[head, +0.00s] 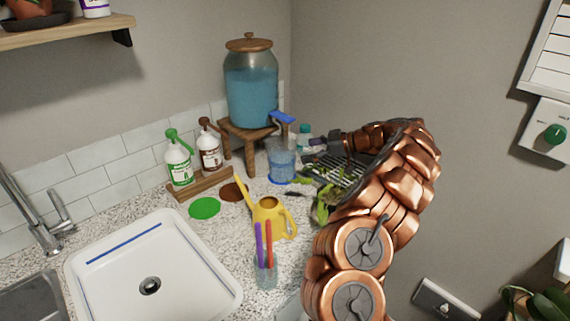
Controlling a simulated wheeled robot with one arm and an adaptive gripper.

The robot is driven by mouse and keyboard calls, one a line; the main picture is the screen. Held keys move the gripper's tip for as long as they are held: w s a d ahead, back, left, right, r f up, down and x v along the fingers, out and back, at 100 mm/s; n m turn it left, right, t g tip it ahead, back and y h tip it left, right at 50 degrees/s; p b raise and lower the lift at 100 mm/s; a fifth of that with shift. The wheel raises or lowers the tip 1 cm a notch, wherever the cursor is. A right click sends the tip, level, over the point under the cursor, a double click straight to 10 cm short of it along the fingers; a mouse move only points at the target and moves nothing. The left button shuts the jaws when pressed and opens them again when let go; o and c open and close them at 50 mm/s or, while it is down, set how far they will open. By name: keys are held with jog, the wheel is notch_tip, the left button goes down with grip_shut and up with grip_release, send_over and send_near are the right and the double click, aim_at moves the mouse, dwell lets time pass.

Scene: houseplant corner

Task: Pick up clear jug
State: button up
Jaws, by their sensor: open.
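The clear jug (281,158) stands upright on the speckled counter, in front of the wooden stand, and looks bluish. A blue edge shows at its base. My gripper (314,145) is just to the right of the jug, at the end of my copper arm, and points left towards it. It is open; its fingers are small and dark here, and I cannot tell whether they touch the jug. The jug appears outside the jaws.
A glass dispenser (250,92) of blue liquid stands on a wooden stand (238,130) behind the jug. A yellow watering can (268,217) and a cup of pens (266,272) stand in front. Leaves (325,203) lie beside my arm. A white sink (190,275) is at left.

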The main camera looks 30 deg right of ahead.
aim_at(291, 153)
jog(key=p+x, duration=0.1)
jog(key=x, duration=0.2)
jog(key=p+x, duration=0.2)
jog(key=shift+w+a+r, duration=0.1)
jog(key=shift+w+a, duration=0.1)
jog(key=shift+a, duration=0.3)
jog(key=shift+w+a+f, duration=0.2)
jog(key=shift+w+f, duration=0.1)
jog(key=shift+w, duration=0.05)
jog(key=c, duration=1.2)
jog(key=shift+c, duration=0.3)
jog(key=shift+r, duration=0.15)
